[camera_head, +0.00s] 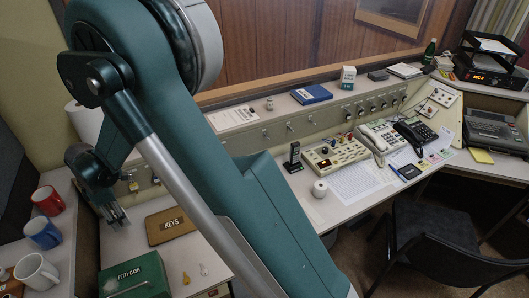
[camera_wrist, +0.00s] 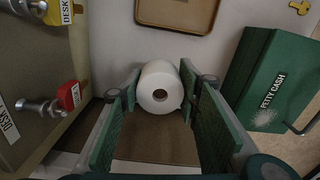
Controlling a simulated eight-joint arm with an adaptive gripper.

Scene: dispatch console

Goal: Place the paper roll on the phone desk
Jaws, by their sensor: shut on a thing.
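The white paper roll (camera_wrist: 160,88) is between the green fingers of my gripper (camera_wrist: 160,100) in the wrist view, its end with the dark core hole facing the camera. My gripper is shut on it. In the head view my gripper (camera_head: 116,216) points down at the lower left, beside the keys tray; I cannot make out the roll there. The phone desk (camera_head: 302,180) runs across the right of the head view, with a white phone (camera_head: 383,137) and a black phone (camera_head: 415,133).
The keys tray (camera_head: 170,225), green petty cash box (camera_head: 135,275) and several mugs (camera_head: 42,232) surround my gripper. A black chair (camera_head: 430,235) stands before the phone desk.

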